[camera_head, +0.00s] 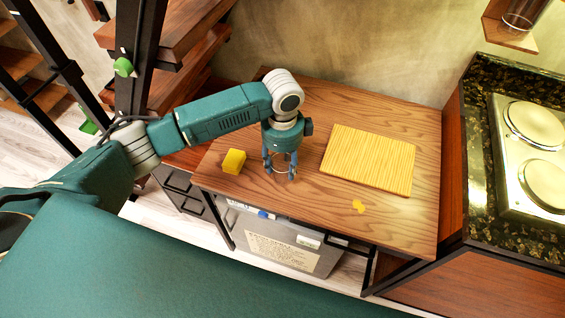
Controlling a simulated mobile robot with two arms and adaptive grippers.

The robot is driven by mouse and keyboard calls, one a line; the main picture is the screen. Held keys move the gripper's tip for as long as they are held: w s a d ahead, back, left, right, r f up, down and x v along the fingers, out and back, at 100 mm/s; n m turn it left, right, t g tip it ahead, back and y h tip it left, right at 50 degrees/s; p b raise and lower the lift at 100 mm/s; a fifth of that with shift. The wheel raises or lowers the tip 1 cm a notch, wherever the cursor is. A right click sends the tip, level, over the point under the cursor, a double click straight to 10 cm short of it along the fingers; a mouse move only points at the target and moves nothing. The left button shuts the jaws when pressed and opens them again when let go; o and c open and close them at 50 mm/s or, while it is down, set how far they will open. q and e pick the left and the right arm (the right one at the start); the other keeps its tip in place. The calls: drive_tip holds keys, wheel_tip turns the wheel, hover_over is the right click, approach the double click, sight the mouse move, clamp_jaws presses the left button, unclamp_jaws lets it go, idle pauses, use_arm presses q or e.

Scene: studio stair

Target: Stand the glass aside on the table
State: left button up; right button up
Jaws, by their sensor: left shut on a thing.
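My left gripper (279,172) points down over the wooden table (232,128), left of its middle. It is shut on a clear glass (281,165), which shows faintly between the fingers. The glass seems upright and low at the table top; I cannot tell whether its base touches the wood. The gripper body hides part of the glass. My right gripper is not in view.
A yellow block (234,161) lies left of the gripper. A stove (535,150) stands far right. The table's front right is clear.

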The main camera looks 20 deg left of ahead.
use_arm(q)
drive_tip(key=shift+f, duration=0.1)
drive_tip(key=o, duration=1.3)
drive_tip(key=shift+r+b, duration=0.85)
drive_tip(key=shift+r, duration=5.3)
